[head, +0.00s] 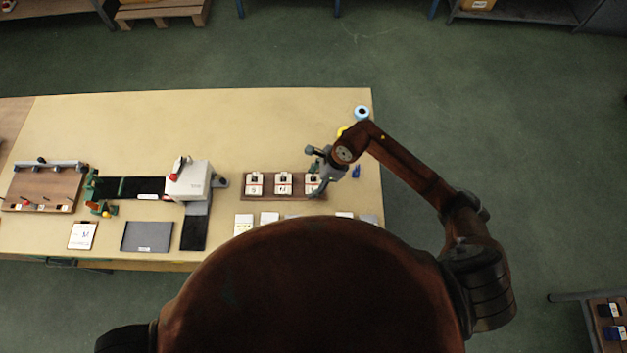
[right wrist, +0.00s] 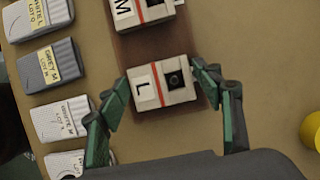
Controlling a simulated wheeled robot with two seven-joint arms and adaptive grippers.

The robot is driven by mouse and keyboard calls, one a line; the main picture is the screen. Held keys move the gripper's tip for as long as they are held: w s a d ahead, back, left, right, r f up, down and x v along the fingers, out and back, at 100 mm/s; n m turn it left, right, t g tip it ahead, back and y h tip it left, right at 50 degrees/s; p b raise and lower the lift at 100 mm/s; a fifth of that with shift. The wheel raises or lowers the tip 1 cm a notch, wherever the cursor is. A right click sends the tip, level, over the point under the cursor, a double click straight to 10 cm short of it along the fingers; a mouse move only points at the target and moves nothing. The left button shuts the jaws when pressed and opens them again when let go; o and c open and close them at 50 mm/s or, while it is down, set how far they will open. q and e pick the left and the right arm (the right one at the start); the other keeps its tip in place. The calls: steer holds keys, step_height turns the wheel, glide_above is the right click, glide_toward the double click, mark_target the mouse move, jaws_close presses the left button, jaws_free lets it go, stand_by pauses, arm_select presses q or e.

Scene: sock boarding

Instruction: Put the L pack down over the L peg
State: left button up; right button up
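The L pack (right wrist: 146,96) is a white block with an "L" label, a red stripe and a black square around a dark round spot. It lies flat at the end of a brown board (right wrist: 204,98), in line with the M pack (right wrist: 126,22). In the head view the L pack (head: 312,183) is partly covered by my right gripper (head: 316,178). In the right wrist view my right gripper's fingers (right wrist: 159,78) stand on either side of the pack, with narrow gaps visible. The L peg cannot be told apart from the dark spot. My left gripper is out of view.
Several white and grey boxes (right wrist: 50,64) lie in a row beside the board. A yellow round object (right wrist: 311,130) stands at the right in the wrist view. A white machine (head: 188,180) is left of the board. The table's back area (head: 220,120) is clear.

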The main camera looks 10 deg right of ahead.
steer(key=shift+o, duration=1)
steer(key=shift+r, duration=0.1)
steer(key=shift+r, duration=0.3)
steer(key=v, duration=1.1)
steer(key=shift+r, duration=0.3)
steer(key=shift+s, duration=0.1)
